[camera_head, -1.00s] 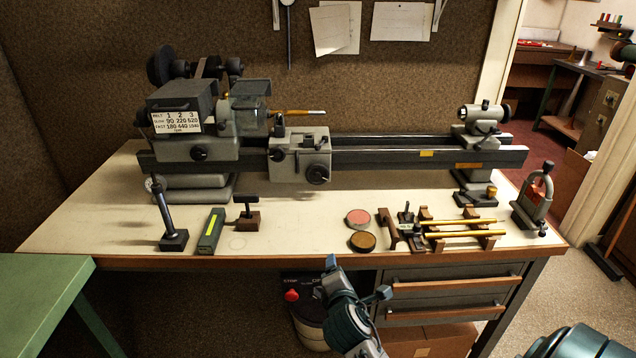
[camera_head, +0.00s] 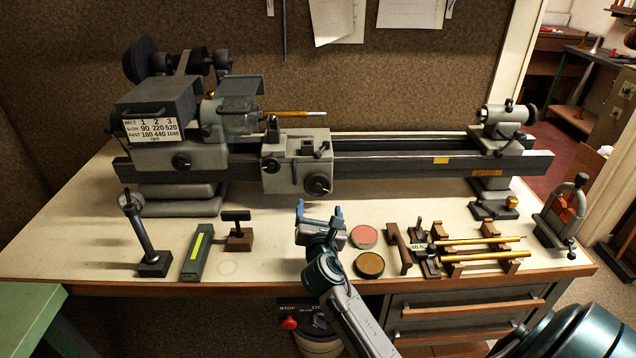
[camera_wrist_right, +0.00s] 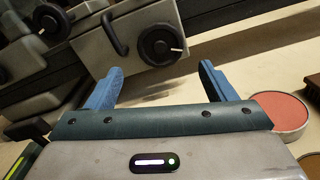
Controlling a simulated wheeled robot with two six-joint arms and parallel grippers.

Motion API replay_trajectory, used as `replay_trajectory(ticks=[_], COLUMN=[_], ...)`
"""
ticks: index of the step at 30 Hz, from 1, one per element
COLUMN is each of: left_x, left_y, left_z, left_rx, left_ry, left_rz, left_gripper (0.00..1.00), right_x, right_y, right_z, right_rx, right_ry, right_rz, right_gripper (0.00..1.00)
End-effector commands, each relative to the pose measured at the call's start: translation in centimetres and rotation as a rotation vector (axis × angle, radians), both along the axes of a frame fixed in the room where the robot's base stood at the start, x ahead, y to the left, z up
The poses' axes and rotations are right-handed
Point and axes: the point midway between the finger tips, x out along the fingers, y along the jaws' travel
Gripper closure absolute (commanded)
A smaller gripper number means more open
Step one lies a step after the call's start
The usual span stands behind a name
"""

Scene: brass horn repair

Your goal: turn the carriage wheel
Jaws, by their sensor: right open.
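The carriage wheel (camera_head: 318,185) is a black round handwheel with a small pale handle or mark, on the front of the lathe's grey carriage (camera_head: 285,176). In the right wrist view the wheel (camera_wrist_right: 160,46) shows beyond and between the fingertips. My right gripper (camera_head: 319,212) is open and empty, with blue fingers pointing toward the lathe. It is just below and in front of the wheel, apart from it. In the right wrist view the gripper's fingers (camera_wrist_right: 161,74) are spread wide. My left gripper is not in view.
A pink-topped tin (camera_head: 363,236) and a brown-topped tin (camera_head: 369,264) stand right beside my right arm. A wooden rack with brass rods (camera_head: 475,241) lies farther right. A T-handled tool (camera_head: 238,232) and a green box (camera_head: 197,253) stand to the left.

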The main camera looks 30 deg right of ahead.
Motion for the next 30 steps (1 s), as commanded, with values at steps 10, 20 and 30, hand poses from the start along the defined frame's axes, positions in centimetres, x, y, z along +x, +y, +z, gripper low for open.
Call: replay_trajectory(ticks=[10, 20, 30], left_x=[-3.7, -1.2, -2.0], left_y=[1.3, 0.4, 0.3], left_z=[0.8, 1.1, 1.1], left_rx=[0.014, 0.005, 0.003], left_ry=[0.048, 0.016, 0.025], left_rz=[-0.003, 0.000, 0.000], left_gripper=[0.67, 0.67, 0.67], right_x=[5.5, 8.3, 8.4], right_y=[-3.4, -5.2, -5.2], right_z=[0.2, 0.0, 0.0], right_rx=[-0.001, 0.002, 0.002], right_ry=[0.000, -0.001, 0.000], right_rz=[-0.002, -0.001, -0.001], right_gripper=[0.23, 0.23, 0.35])
